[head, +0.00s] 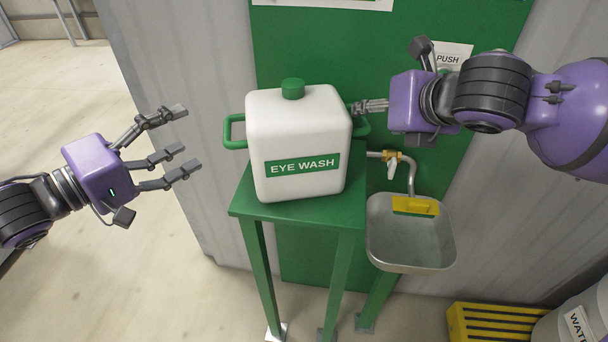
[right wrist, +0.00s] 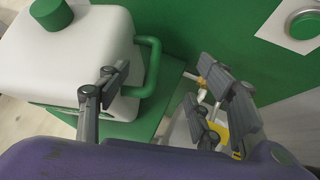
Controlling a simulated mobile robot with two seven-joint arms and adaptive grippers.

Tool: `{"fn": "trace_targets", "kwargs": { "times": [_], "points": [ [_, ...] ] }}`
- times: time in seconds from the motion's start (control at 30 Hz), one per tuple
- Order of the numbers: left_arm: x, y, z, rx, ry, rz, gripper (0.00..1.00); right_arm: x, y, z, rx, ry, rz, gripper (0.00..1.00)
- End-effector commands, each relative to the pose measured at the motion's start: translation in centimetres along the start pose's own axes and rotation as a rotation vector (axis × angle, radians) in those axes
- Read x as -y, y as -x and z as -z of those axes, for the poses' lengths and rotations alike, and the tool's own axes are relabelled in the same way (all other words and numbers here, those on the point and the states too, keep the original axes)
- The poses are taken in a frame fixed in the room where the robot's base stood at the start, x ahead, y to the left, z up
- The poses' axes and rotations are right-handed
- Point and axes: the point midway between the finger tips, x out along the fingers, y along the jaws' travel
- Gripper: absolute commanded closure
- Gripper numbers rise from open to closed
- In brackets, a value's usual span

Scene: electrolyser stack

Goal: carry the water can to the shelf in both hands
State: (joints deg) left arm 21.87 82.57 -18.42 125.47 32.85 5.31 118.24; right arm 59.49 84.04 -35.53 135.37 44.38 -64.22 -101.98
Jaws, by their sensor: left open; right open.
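The white water can (head: 297,125), lettered EYE WASH with a green cap (head: 293,89), stands upright on a green shelf-like stand (head: 300,214). It has a green left handle (head: 234,131) and a green right handle (head: 363,125). My left gripper (head: 184,141) is open and empty, left of the can, fingers pointing toward it but apart from the left handle. My right gripper (head: 372,106) is open at the right handle. In the right wrist view its fingers (right wrist: 168,95) lie on either side of that handle (right wrist: 153,66); contact cannot be told.
A metal basin (head: 410,245) with a tap (head: 392,160) and a yellow part (head: 415,206) is right of the stand. A green panel (head: 420,20) rises behind. A yellow slatted platform (head: 495,325) and a white drum (head: 570,325) are at lower right. Floor at left is clear.

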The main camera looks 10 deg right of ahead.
Motion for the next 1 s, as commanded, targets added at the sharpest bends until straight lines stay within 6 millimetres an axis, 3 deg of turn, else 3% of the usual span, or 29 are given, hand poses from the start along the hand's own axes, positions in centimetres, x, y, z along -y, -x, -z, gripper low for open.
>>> {"fn": "trace_targets", "kwargs": {
  "times": [0.13,0.33,1.0],
  "points": [
    [0.0,0.0,0.0,0.0,0.0,0.0,0.28,0.3,3.2,0.1,-0.001,0.003,0.008,0.39],
    [0.0,0.0,0.0,0.0,0.0,0.0,0.28,0.4,5.6,0.1,-0.002,0.0,0.008,0.39],
    [0.2,0.8,0.0,-0.001,0.002,0.002,0.28,0.3,6.2,0.2,-0.004,-0.001,0.008,0.39]
  ]
}}
